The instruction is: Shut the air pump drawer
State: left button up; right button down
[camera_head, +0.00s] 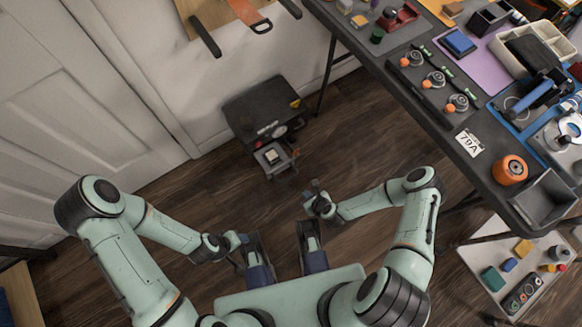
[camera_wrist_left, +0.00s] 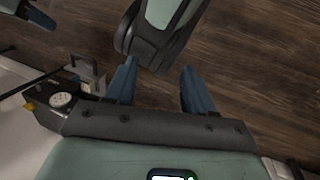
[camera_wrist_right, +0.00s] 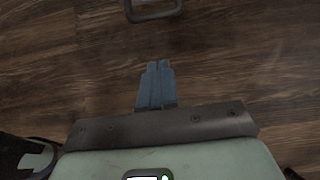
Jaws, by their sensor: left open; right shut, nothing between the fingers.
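The air pump (camera_head: 258,104) is a dark box on the floor by the wall. Its small drawer (camera_head: 272,162) juts out of the front, open, with a pale square piece inside. The left wrist view shows the pump (camera_wrist_left: 88,118) with its round gauge and the drawer (camera_wrist_left: 88,76) at left. My right gripper (camera_head: 316,186) is shut and empty, to the right of the drawer and apart from it. A grey handle-like loop (camera_wrist_right: 152,10) lies ahead of its fingers (camera_wrist_right: 157,85). My left gripper (camera_wrist_left: 160,88) is open and empty, nearer my base.
A workbench (camera_head: 420,105) full of tools and parts runs along the right, its leg near the pump. A low shelf (camera_head: 480,262) with small items stands at lower right. The wood floor (camera_head: 200,190) around the pump's front is clear.

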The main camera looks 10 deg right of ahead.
pick_arm(q)
jog(key=w+a+f+t+y+b, duration=0.1)
jog(key=w+a+f+t+b, duration=0.1)
jog(key=w, duration=0.4)
jog(key=shift+w+a+f+n+b, duration=0.35)
jog(key=shift+a+f+b, duration=0.4)
jog(key=shift+f+b, duration=0.5)
pick_arm(e)
jog(key=w+r+x, duration=0.1)
jog(key=x, duration=1.1)
jog(key=shift+w+a+r, duration=0.35)
jog(key=shift+a, duration=0.05)
pick_arm(q)
jog(key=shift+f, duration=0.15)
